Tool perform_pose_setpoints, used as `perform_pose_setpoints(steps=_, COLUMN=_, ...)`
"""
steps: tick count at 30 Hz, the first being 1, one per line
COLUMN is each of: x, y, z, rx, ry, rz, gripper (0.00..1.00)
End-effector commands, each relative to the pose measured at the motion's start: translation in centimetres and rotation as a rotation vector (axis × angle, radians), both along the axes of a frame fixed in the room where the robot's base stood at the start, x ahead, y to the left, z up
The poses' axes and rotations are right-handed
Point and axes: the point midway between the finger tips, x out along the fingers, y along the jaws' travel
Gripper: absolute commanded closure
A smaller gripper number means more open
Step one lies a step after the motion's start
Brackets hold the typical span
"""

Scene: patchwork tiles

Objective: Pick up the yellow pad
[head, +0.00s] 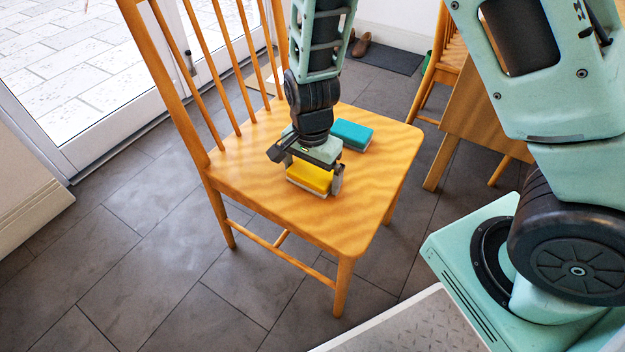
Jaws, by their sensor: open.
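The yellow pad (311,176) lies on the seat of a wooden chair (377,205). It has a yellow top and a paler lower layer. My gripper (313,178) is directly over it, pointing down, with its fingers open on the left and right sides of the pad. The right finger is close beside the pad's right end; I cannot tell whether it touches. The gripper body hides the pad's back part.
A teal pad (352,134) lies on the seat just behind and right of my gripper. The chair's spindle back rises at the left. A wooden table (487,128) and another chair (450,62) stand at the right. The front of the seat is clear.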

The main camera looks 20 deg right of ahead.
Motion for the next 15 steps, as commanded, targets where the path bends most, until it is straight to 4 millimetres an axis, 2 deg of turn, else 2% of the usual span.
perform_pose_setpoints(steps=5, x=0.03, y=0.02, z=0.09, rx=0.001, ry=-0.001, rz=0.0, gripper=0.0)
perform_pose_setpoints(steps=9, x=0.02, y=0.01, z=0.1, rx=0.001, ry=-0.001, rz=0.0, gripper=0.33)
perform_pose_setpoints(steps=15, x=0.02, y=0.01, z=0.1, rx=0.001, ry=-0.001, rz=0.0, gripper=0.32)
